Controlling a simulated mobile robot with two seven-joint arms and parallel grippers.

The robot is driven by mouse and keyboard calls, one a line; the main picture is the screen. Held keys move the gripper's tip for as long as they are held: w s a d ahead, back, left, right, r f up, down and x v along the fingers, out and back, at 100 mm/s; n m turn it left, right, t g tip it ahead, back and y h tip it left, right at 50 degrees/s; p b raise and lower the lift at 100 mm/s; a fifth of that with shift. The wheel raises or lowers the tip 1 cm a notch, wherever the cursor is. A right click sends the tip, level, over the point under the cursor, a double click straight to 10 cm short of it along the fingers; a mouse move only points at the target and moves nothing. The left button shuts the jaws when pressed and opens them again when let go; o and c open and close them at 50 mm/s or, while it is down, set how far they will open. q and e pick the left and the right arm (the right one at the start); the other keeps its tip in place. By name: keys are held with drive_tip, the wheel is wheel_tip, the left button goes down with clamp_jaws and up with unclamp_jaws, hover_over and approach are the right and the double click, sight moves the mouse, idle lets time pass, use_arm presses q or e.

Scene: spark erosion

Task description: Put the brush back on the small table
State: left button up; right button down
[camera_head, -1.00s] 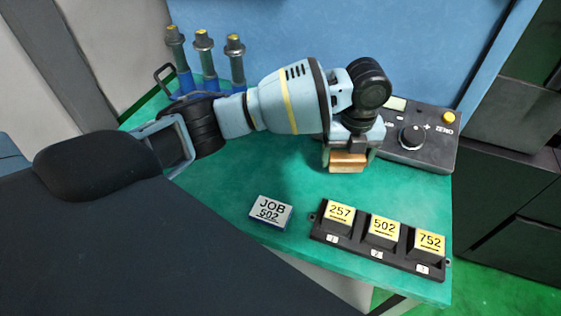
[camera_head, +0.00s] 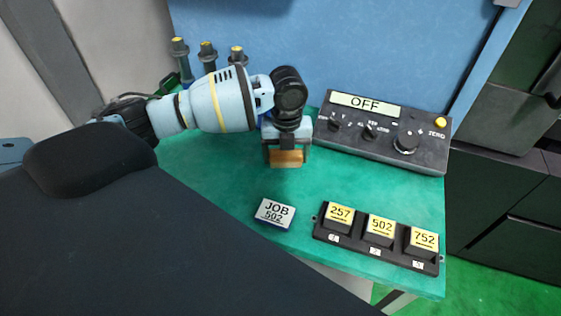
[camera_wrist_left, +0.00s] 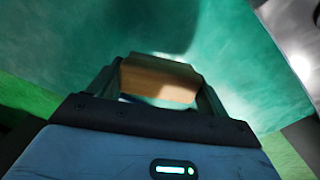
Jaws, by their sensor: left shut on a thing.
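My left gripper (camera_head: 286,154) is shut on the brush, and only its orange-brown wooden block (camera_head: 286,158) shows below the fingers. In the left wrist view the block (camera_wrist_left: 158,80) sits between the two fingertips (camera_wrist_left: 160,85) above a green surface. Any bristles are hidden. The small table (camera_head: 215,170) has a green top, and the gripper is over its middle, left of the control box. I cannot tell whether the brush touches the top. My right gripper is not in view.
A black control box (camera_head: 375,150) reading OFF stands at the back right. A JOB 502 card (camera_head: 274,213) lies near the front. A black rack (camera_head: 375,247) with blocks 257, 502, 752 is at front right. Several yellow-topped posts (camera_head: 207,55) stand at back left. The table middle is clear.

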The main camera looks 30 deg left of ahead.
sight(281, 163)
use_arm(q)
drive_tip(key=shift+s+a+f, duration=0.15)
drive_tip(key=shift+a+f, duration=0.15)
drive_tip(key=shift+f, duration=0.3)
drive_tip(key=shift+s+a+f, duration=0.1)
drive_tip(key=shift+a+f, duration=0.2)
drive_tip(key=shift+f, duration=0.85)
drive_tip(key=shift+f, duration=0.15)
drive_tip(key=o, duration=1.1)
